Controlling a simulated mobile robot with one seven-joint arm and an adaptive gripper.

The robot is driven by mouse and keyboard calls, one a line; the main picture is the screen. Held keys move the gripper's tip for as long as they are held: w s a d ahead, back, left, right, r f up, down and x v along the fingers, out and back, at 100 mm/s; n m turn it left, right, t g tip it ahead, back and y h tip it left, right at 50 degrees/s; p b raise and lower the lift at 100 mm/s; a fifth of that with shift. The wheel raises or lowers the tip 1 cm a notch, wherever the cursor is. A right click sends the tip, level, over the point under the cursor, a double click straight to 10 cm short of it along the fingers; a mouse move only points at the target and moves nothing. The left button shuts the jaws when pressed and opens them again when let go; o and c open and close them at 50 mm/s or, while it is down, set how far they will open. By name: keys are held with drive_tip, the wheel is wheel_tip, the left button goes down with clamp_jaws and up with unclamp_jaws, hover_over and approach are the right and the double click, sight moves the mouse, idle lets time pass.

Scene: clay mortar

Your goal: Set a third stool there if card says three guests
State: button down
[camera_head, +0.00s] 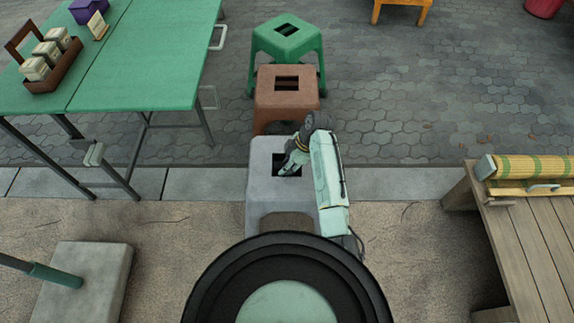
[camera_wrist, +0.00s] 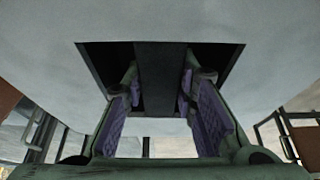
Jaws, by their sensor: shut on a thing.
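A grey stool (camera_head: 262,205) is directly in front of me, with a square hole in its seat. My gripper (camera_head: 290,165) reaches into that hole. In the wrist view, my gripper's purple-padded fingers (camera_wrist: 160,85) are shut on the bar across the hole of the grey stool (camera_wrist: 160,25). I cannot tell whether its feet touch the ground. A brown stool (camera_head: 287,103) stands just beyond it, and a green stool (camera_head: 287,40) stands behind the brown one. A small card (camera_head: 97,25) stands on the green table; its writing is too small to read.
The green table (camera_head: 150,60) at the left carries a wooden caddy (camera_head: 58,75) of tins and a purple box (camera_head: 88,8). A slatted bench (camera_head: 530,235) with a rolled mat (camera_head: 530,167) is at the right. Paving (camera_head: 440,95) right of the stools is open.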

drive_tip(key=c, duration=1.8)
unclamp_jaws()
drive_tip(key=shift+f, duration=0.1)
drive_tip(key=o, duration=0.5)
drive_tip(key=b+v, duration=0.2)
drive_tip(key=v, duration=1)
